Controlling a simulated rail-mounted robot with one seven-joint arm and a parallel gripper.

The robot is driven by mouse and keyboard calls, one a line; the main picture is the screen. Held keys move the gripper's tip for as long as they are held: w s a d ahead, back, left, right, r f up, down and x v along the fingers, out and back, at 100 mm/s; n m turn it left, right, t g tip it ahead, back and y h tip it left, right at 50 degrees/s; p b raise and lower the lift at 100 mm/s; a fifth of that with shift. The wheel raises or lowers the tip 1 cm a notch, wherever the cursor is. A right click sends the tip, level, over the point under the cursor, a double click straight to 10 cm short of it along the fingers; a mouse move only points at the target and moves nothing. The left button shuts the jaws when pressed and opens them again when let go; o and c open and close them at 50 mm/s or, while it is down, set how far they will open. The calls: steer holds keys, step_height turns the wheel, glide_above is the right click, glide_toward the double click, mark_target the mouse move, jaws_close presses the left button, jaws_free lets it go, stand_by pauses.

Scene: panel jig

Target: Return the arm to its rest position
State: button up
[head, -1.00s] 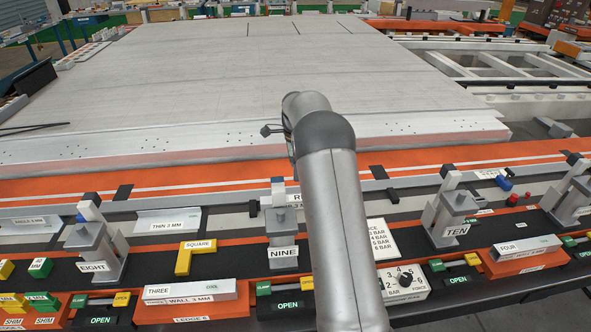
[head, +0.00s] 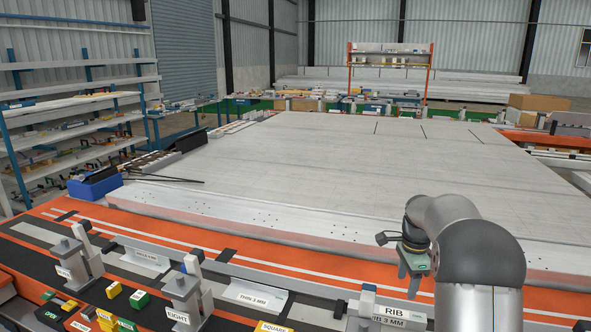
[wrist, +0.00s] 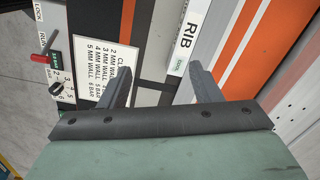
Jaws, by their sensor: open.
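My gripper (head: 412,262) hangs from my raised arm at the right of the head view, above the jig's front edge near the RIB block (head: 392,314). In the wrist view my gripper's two dark fingers (wrist: 158,88) are spread apart with nothing between them. Below them lie the RIB label (wrist: 190,35) and a white card (wrist: 103,68) listing wall sizes and bar values. The fingers look clear of these things, but the exact height is hard to tell.
Clamp EIGHT (head: 183,292) and another clamp (head: 78,262) stand along the jig's front rail. The large grey panel (head: 330,170) lies behind. A yellow SQUARE block (head: 272,327) sits at the bottom edge. A red-handled switch (wrist: 40,58) shows in the wrist view.

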steer(key=s+a+r+n, duration=0.3)
steer(key=s+a+n, duration=0.2)
steer(key=s, duration=0.4)
steer(key=s+a+r+n, duration=0.3)
steer(key=s+a+n, duration=0.25)
steer(key=s, duration=0.45)
steer(key=s+a+f+n, duration=0.1)
steer(key=s+a+n, duration=0.1)
steer(key=s, duration=0.6)
steer(key=s+a+f+n, duration=0.2)
steer(key=s+n, duration=0.3)
steer(key=s, duration=0.3)
steer(key=shift+s+f, duration=0.3)
steer(key=shift+s, duration=0.1)
